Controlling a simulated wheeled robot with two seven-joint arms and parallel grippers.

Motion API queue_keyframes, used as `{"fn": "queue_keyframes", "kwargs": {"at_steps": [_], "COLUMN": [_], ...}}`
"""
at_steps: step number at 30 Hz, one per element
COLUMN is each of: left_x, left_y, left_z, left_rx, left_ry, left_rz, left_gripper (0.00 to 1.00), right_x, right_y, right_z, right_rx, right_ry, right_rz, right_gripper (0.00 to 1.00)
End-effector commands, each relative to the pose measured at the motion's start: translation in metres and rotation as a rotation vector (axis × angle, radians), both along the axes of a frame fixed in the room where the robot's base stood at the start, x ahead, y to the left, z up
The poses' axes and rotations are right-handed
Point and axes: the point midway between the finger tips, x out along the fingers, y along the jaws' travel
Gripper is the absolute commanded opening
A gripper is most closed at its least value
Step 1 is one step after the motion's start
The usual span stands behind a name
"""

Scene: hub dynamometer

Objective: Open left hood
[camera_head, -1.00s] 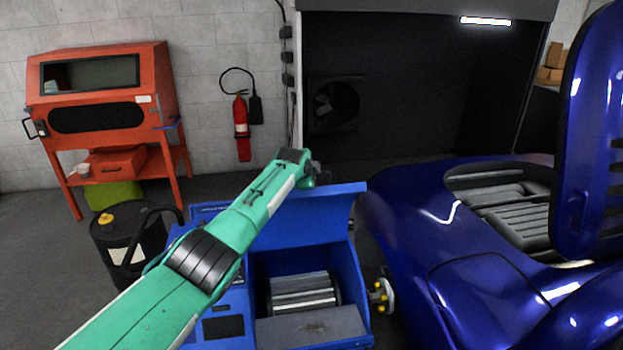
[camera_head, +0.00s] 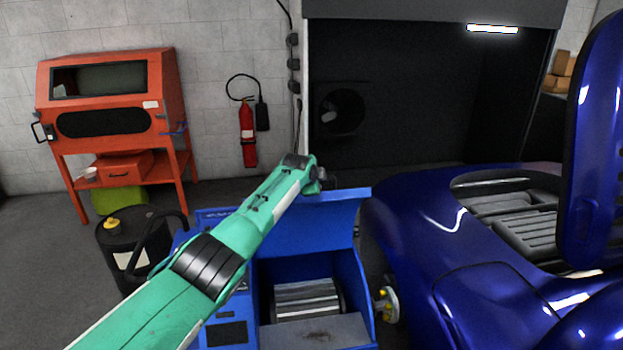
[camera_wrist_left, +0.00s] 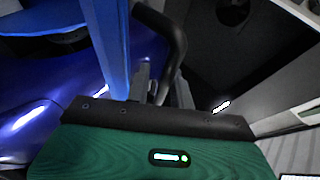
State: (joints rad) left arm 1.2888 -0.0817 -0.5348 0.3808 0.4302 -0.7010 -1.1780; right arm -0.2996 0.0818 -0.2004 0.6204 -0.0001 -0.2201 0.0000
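The left hood is a blue panel (camera_head: 325,222) on the blue dynamometer housing (camera_head: 362,285). It stands raised, and the metal roller (camera_head: 305,299) below it is exposed. My green left arm reaches up to the hood's upper edge. In the head view my left gripper is mostly hidden behind the arm's end and the hood. In the left wrist view its fingers (camera_wrist_left: 163,90) are by a black curved bar (camera_wrist_left: 174,45), beside the blue panel's edge (camera_wrist_left: 108,45). Whether they grip the bar is unclear. My right gripper is not in view.
A blue car (camera_head: 430,235) stands close on the right, with a raised body panel (camera_head: 590,150). A black drum (camera_head: 125,245) is left of the housing. A red cabinet (camera_head: 115,95) and a fire extinguisher (camera_head: 248,130) are by the back wall. Floor at far left is clear.

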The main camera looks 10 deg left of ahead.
Motion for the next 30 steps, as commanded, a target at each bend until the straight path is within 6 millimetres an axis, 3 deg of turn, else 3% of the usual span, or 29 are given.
{"fn": "queue_keyframes", "kwargs": {"at_steps": [17,30], "left_x": [-0.027,-0.066], "left_y": [0.007,0.015], "left_z": [0.020,0.049], "left_rx": [0.002,0.002], "left_ry": [-0.002,-0.002], "left_rz": [-0.001,-0.001], "left_gripper": [0.22,0.22], "right_x": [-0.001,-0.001], "right_y": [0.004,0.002], "right_z": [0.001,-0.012], "right_rx": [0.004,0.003], "right_ry": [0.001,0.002], "right_rz": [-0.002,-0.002], "right_gripper": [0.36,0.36]}}
